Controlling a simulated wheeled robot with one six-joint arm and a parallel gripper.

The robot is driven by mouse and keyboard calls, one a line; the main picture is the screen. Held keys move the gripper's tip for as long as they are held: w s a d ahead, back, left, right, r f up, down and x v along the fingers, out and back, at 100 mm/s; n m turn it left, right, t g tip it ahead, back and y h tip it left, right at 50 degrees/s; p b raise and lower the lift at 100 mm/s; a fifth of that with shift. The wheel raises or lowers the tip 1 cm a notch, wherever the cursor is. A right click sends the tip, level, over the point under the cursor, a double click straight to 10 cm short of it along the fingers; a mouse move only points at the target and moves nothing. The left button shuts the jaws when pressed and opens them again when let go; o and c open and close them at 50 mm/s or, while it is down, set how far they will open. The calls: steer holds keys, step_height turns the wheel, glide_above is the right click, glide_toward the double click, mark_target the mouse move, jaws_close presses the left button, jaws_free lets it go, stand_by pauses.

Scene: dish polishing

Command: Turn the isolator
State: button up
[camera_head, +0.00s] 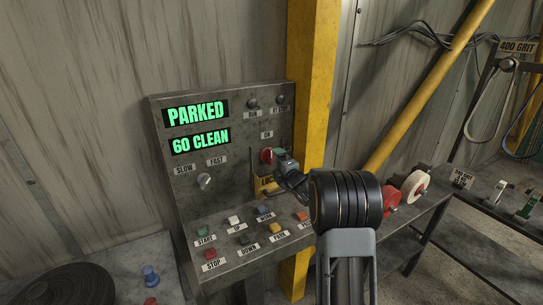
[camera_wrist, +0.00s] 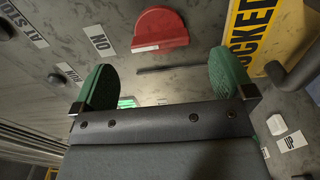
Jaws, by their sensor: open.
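The isolator is a red handle on the upright face of the grey control panel, below an ON label in the head view (camera_head: 267,155). In the wrist view the red isolator (camera_wrist: 162,30) shows at the top, with the ON label (camera_wrist: 100,43) to its left. My gripper (camera_wrist: 165,80) is open and empty, its green fingertips spread wide. The isolator appears beyond the fingertips, sideways between them, and neither finger is seen touching it. In the head view my gripper (camera_head: 284,160) is close to the isolator's right side and partly hides the panel there.
A yellow tag reading LOCKED (camera_head: 262,184) hangs just below the isolator; it also shows close to the right finger in the wrist view (camera_wrist: 252,35), with a dark bar beside it. Buttons cover the sloped panel (camera_head: 240,253). A yellow post (camera_head: 312,90) stands right behind.

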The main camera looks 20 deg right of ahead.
mark_target(271, 159)
steer(key=shift+w+a+p, duration=0.2)
steer(key=shift+w+p, duration=0.15)
steer(key=shift+w, duration=1)
steer(key=shift+w+a+p, duration=0.15)
steer(key=shift+w+p, duration=0.2)
steer(key=shift+w, duration=0.95)
steer(key=shift+c, duration=0.3)
steer(key=c, duration=0.9)
steer(key=shift+o, duration=0.2)
